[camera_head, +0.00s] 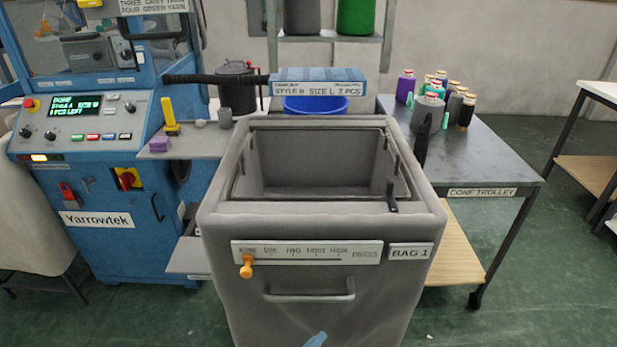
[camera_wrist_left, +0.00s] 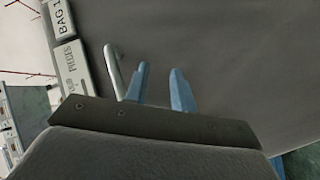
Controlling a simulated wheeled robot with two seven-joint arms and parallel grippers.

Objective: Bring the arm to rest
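My left gripper (camera_head: 316,340) shows only as a blue fingertip at the bottom edge of the head view, below the handle of the grey bin. In the left wrist view its two blue fingers (camera_wrist_left: 160,70) are apart with nothing between them. The grey front of the bin (camera_wrist_left: 225,60) fills the space behind them, and the bar handle (camera_wrist_left: 115,70) is just left of the fingers in that picture. I cannot tell whether a finger touches it. My right gripper is in neither view.
The grey bin (camera_head: 225,220), labelled BAG 1, stands open in front of me. Its front has a counter strip with an orange knob (camera_head: 246,267) at the left end. A blue Yarrowtek machine (camera_head: 110,190) is left; the cone trolley (camera_head: 480,150) with several yarn cones is right.

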